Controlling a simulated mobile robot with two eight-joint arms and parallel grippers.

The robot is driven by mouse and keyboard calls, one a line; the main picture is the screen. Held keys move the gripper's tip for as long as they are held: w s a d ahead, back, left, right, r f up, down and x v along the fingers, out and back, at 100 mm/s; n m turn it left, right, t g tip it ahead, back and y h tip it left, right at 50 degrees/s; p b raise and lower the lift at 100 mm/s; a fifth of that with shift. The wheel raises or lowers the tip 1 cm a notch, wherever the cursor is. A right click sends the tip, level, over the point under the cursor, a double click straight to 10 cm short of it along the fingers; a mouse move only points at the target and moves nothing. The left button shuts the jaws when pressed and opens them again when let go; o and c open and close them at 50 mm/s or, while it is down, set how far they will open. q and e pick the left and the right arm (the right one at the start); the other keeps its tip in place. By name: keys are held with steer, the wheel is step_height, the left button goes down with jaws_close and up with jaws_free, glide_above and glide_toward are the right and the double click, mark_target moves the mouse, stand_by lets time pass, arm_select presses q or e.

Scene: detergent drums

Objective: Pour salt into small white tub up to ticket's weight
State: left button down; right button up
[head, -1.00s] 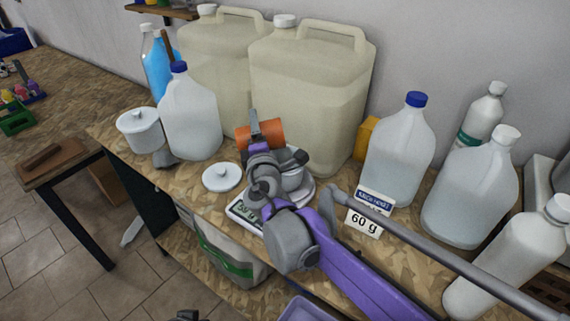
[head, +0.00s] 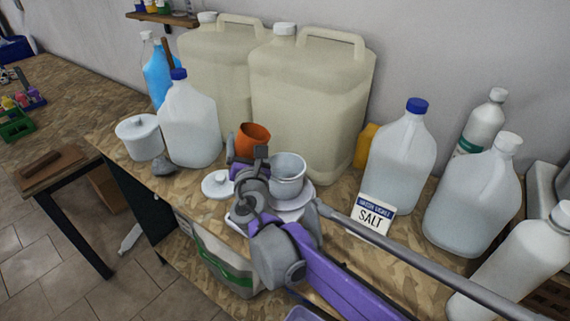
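The small white tub (head: 289,172), open at the top, stands on the scale (head: 300,206); my arm hides the scale's display. An orange cup (head: 254,140) is upright just left of and behind the tub, its contents not clear. My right gripper (head: 249,159), on the purple and grey arm from the lower right, is shut on the orange cup. The ticket (head: 372,215) stands right of the scale and reads SALT under a blue band; no weight shows on it now. A round white lid (head: 217,184) lies left of the scale. My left gripper is not in view.
A lidded white pot (head: 139,138) and a blue-capped jug (head: 190,125) stand left. Two big beige canisters (head: 308,105) stand behind. Another blue-capped jug (head: 400,150) and several white bottles crowd the right. The bench's front edge is close to the scale.

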mark_target(240, 153)
steer(key=shift+s+a+f+n+b, duration=0.1)
steer(key=shift+a+f+n+b, duration=0.2)
steer(key=shift+f+n, duration=0.2)
steer(key=shift+a+f+n+b, duration=0.2)
steer(key=shift+a+f+n, duration=0.05)
steer(key=shift+f+n, duration=0.25)
steer(key=shift+s+a+f+n, duration=0.1)
steer(key=shift+a+f+n, duration=0.1)
steer(key=shift+n, duration=0.2)
steer(key=shift+a+n, duration=0.2)
steer(key=shift+n, duration=0.6)
steer(key=shift+a+r, duration=0.1)
steer(key=shift+r, duration=0.25)
step_height(240, 153, up, 5)
steer(key=p, duration=0.4)
steer(key=shift+r+p, duration=0.2)
steer(key=shift+p, duration=0.1)
steer(key=shift+f, duration=0.15)
